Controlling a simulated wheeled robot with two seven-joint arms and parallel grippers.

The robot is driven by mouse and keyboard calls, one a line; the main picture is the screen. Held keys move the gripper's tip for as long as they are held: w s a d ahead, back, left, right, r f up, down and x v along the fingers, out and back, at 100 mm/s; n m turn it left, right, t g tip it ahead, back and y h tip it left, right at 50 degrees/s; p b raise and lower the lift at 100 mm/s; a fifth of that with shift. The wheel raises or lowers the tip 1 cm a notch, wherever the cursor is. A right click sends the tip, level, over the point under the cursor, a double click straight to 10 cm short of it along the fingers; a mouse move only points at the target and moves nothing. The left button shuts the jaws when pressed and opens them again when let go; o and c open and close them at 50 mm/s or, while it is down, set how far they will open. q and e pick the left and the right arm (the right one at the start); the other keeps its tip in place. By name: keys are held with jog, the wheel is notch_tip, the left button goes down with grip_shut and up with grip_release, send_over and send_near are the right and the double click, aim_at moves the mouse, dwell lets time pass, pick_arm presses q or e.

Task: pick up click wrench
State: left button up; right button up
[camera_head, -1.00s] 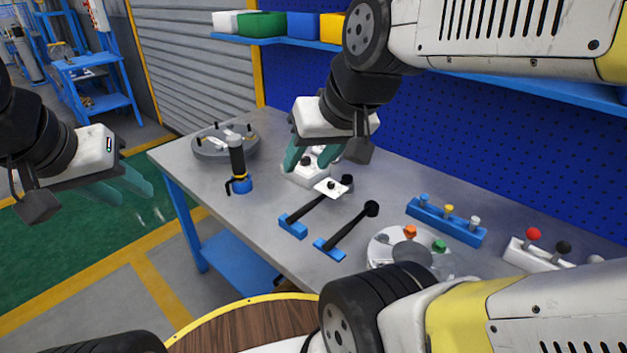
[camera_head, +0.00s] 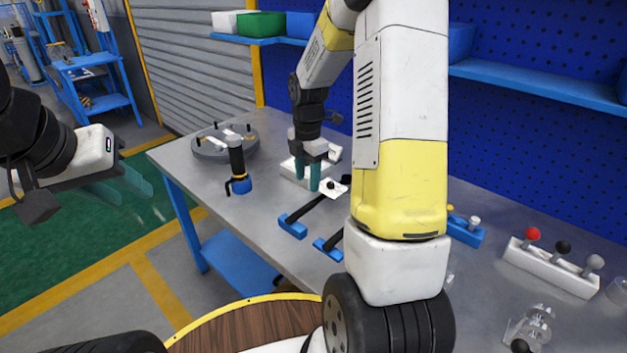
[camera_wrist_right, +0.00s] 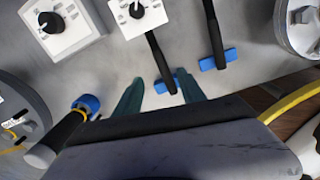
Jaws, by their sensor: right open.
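Two long black wrench-like tools lie on the grey table. One has a blue foot (camera_head: 293,227) and a white plate with a black knob (camera_head: 334,188); in the wrist view its plate (camera_wrist_right: 140,17) is at the top. The other tool (camera_head: 323,246) is partly hidden behind my right arm; its black shaft (camera_wrist_right: 213,32) shows in the wrist view. I cannot tell which is the click wrench. My right gripper (camera_head: 308,182) is open and empty, pointing down behind the plated tool's shaft. In the wrist view its fingers frame that tool's blue foot. My left gripper (camera_head: 120,188) is open, left of the table.
An upright black-and-blue tool (camera_head: 238,165) and a round grey fixture (camera_head: 225,143) stand at the left. A white box with a knob (camera_wrist_right: 66,27) is close to the right gripper. A white rack with coloured knobs (camera_head: 548,268) stands at right. A blue shelf (camera_head: 545,85) hangs above.

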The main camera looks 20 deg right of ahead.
aim_at(309, 203)
jog(key=f, duration=0.1)
jog(key=f+n, duration=0.1)
jog(key=w+f+n, duration=0.1)
jog(key=f, duration=0.1)
jog(key=shift+d+g, duration=0.25)
jog(key=shift+g, duration=0.05)
jog(key=f, duration=0.7)
jog(key=shift+s, duration=0.25)
grip_shut()
